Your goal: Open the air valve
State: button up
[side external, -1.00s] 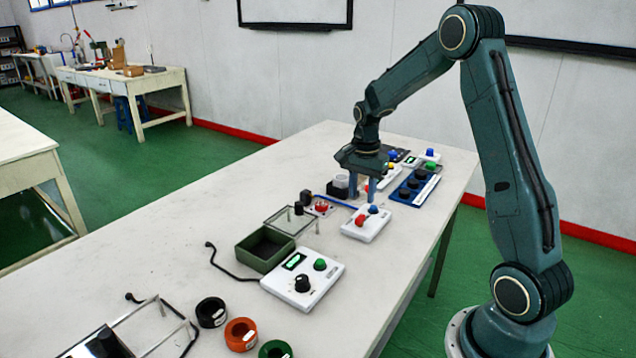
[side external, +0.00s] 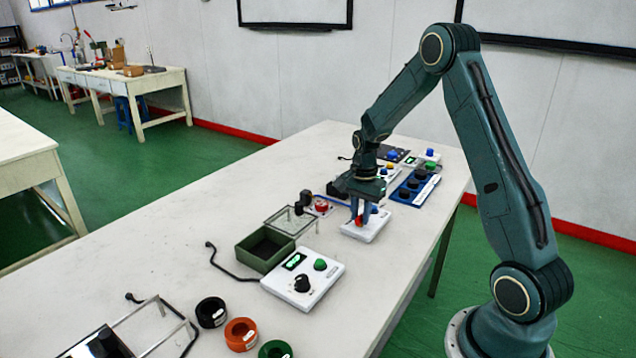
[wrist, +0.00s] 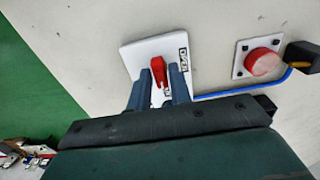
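In the wrist view the white box (wrist: 140,50) shows a dark-lettered label, and the red handle (wrist: 159,70) stands upright between my fingers. My gripper (side external: 360,212) points straight down over the box. In the wrist view my gripper (wrist: 160,90) has one finger on each side of the handle, with its fingers apart. A narrow gap seems to show beside the handle; firm contact cannot be made out.
A red round button on a square plate (wrist: 243,72) lies right of the box, with a blue tube (wrist: 220,94) and a black block nearby. A green open box (side external: 262,262) and a white control box (side external: 322,292) stand nearer; a blue knob panel (side external: 413,198) stands behind.

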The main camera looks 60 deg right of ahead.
grip_shut()
jog(key=shift+n, duration=0.3)
jog(key=n, duration=0.7)
jog(key=shift+n, duration=0.4)
jog(key=n, duration=0.4)
jog(key=shift+n, duration=0.3)
jog(key=n, duration=0.5)
jog(key=shift+r, duration=0.1)
